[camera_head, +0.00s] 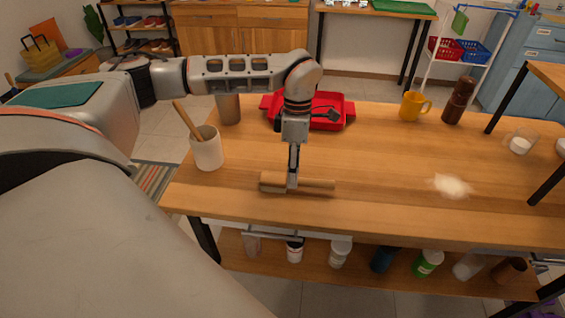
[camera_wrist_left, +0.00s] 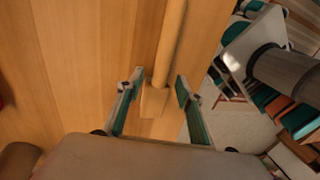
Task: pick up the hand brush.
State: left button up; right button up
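The hand brush (camera_head: 320,185) lies on the wooden table near its front edge. Its round wooden handle points right and its wider block is at the left in the head view. My left gripper (camera_head: 293,183) points down over the brush, near where handle and block meet. In the left wrist view the brush (camera_wrist_left: 172,40) runs between the two fingers of my left gripper (camera_wrist_left: 160,85). The fingers are apart, one on each side of the brush, with gaps showing. The gripper hides part of the brush in the head view. My right gripper is in neither view.
A white pot (camera_head: 207,150) with a wooden utensil stands left of the brush, and a red tray (camera_head: 347,112) behind it. White powder (camera_head: 452,186) lies to the right. A yellow mug (camera_head: 411,106) and brown mill (camera_head: 458,101) stand farther back. The table between brush and powder is clear.

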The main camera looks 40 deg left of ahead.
pick_arm(q)
jog(key=shift+s+f, duration=0.15)
jog(key=shift+f, duration=0.75)
grip_shut()
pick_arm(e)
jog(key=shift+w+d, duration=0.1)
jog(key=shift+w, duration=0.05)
pick_arm(q)
jog(key=shift+r, duration=0.2)
notch_tip(320, 180, up, 20)
jog(key=p, duration=0.2)
jog(key=shift+p, duration=0.35)
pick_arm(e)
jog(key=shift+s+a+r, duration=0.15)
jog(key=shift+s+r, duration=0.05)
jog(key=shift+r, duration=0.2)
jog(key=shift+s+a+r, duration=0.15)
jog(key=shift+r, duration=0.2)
pick_arm(q)
jog(key=shift+f, duration=0.15)
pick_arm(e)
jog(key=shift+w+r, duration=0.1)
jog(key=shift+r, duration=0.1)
